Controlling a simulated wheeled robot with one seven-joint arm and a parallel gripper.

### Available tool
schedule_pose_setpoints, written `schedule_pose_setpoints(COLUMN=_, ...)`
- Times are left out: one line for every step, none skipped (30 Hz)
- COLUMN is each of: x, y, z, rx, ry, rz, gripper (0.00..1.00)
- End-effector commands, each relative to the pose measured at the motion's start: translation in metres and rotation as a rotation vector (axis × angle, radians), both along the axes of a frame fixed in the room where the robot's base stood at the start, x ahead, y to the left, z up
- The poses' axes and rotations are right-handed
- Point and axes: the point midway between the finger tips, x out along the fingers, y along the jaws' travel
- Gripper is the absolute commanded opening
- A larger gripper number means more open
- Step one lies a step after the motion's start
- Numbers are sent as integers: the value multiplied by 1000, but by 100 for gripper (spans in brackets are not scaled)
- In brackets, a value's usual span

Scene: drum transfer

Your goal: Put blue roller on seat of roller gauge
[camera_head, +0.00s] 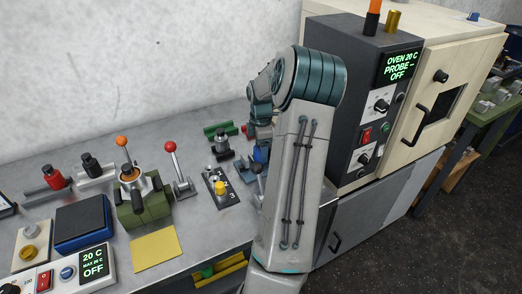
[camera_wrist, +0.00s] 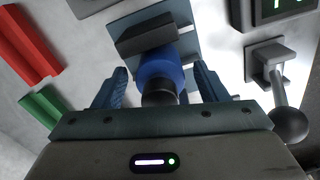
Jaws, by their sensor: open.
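The blue roller (camera_wrist: 160,66), with a dark end toward the camera, shows in the wrist view beside a dark block (camera_wrist: 147,36) on a blue-grey plate. My gripper (camera_wrist: 160,72) is open, one finger on each side of the roller with a visible gap at both sides. In the head view my arm hides the gripper's fingers, and a small blue part (camera_head: 261,153) shows just left of the arm. I cannot tell for certain which fixture is the roller gauge, or whether its seat is in view.
In the wrist view, red (camera_wrist: 29,43) and green (camera_wrist: 42,107) blocks lie left, and a ball-ended lever (camera_wrist: 289,124) stands right. In the head view, several fixtures crowd the bench, including a green clamp (camera_head: 143,205). The oven (camera_head: 438,80) stands right of my arm.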

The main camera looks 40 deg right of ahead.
Motion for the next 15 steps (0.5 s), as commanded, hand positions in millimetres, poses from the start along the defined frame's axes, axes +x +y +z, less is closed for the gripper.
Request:
schedule_pose_setpoints(x=0, y=-1, z=10, rx=-4, ry=-2, rz=-1, gripper=66)
schedule_pose_setpoints(x=0, y=-1, z=16, rx=-4, ry=-3, rz=-1, gripper=66)
schedule_pose_setpoints(x=0, y=-1, z=25, rx=-5, ry=-3, rz=-1, gripper=66)
schedule_pose_setpoints(x=1, y=-1, z=32, rx=-5, ry=-5, rz=-1, gripper=66)
schedule_pose_setpoints(x=0, y=-1, z=39, rx=-4, ry=-3, rz=-1, gripper=66)
schedule_pose_setpoints(x=0, y=-1, z=48, rx=-6, ry=-3, rz=0, gripper=66)
schedule_pose_setpoints(x=0, y=-1, z=55, rx=-5, ry=-4, rz=-1, gripper=66)
schedule_pose_setpoints(x=1, y=-1, z=61, rx=-4, ry=-3, rz=-1, gripper=66)
schedule_pose_setpoints(x=1, y=0, z=69, rx=-4, ry=-3, rz=-1, gripper=66)
schedule_pose_setpoints(x=0, y=0, z=75, rx=-4, ry=-3, rz=0, gripper=66)
schedule_pose_setpoints(x=0, y=0, z=80, rx=-4, ry=-3, rz=0, gripper=66)
schedule_pose_setpoints(x=0, y=0, z=86, rx=-2, ry=-2, rz=0, gripper=66)
schedule_pose_setpoints(x=0, y=0, z=90, rx=-2, ry=-2, rz=0, gripper=66)
schedule_pose_setpoints(x=1, y=0, z=94, rx=-2, ry=-2, rz=0, gripper=66)
schedule_pose_setpoints(x=0, y=0, z=98, rx=-1, ry=-2, rz=-1, gripper=66)
